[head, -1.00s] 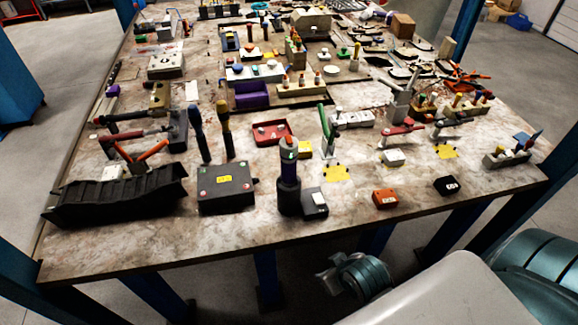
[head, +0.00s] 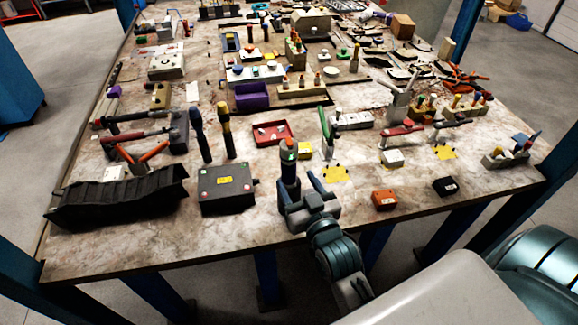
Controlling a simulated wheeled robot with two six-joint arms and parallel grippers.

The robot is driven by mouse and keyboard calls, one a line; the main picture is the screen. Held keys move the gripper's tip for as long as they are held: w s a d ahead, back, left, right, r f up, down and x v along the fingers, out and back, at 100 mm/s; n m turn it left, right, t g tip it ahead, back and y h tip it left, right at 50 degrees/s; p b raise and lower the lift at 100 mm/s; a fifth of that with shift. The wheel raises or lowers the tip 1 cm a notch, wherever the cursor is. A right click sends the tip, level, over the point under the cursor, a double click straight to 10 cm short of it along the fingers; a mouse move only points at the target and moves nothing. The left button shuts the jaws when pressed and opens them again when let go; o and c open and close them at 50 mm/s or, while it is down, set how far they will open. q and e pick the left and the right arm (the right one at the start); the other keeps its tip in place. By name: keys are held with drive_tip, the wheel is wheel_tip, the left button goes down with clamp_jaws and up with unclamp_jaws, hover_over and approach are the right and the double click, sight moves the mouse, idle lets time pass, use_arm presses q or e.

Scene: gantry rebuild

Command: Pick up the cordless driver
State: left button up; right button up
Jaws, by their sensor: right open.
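An upright dark tool with an orange-red top, which I take to be the cordless driver (head: 289,160), stands near the front edge of the workbench, in the middle of the head view. My right gripper (head: 298,184) comes up from the front edge, its two blue-grey fingers open and pointing toward the tool. The tool's upper part shows above and between the fingers. Its lower part and base are hidden behind the gripper. I cannot tell whether the fingers touch it. My left gripper is not in view.
A black box (head: 228,190) stands left of the tool, and a black ribbed tray (head: 115,202) lies farther left. An orange box (head: 384,199) sits to the right. The bench's front strip (head: 200,245) is bare.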

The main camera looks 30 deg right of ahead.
sight(292, 172)
drive_tip(key=w, duration=0.3)
drive_tip(key=shift+d+p, duration=0.1)
drive_tip(key=shift+p, duration=0.2)
drive_tip(key=shift+w, duration=0.35)
drive_tip(key=w, duration=0.1)
drive_tip(key=w+p, duration=0.2)
drive_tip(key=shift+w+d, duration=0.25)
drive_tip(key=shift+w+f, duration=0.25)
drive_tip(key=shift+w, duration=0.25)
drive_tip(key=shift+s, duration=0.1)
drive_tip(key=c, duration=0.4)
drive_tip(key=shift+r, duration=0.1)
clamp_jaws()
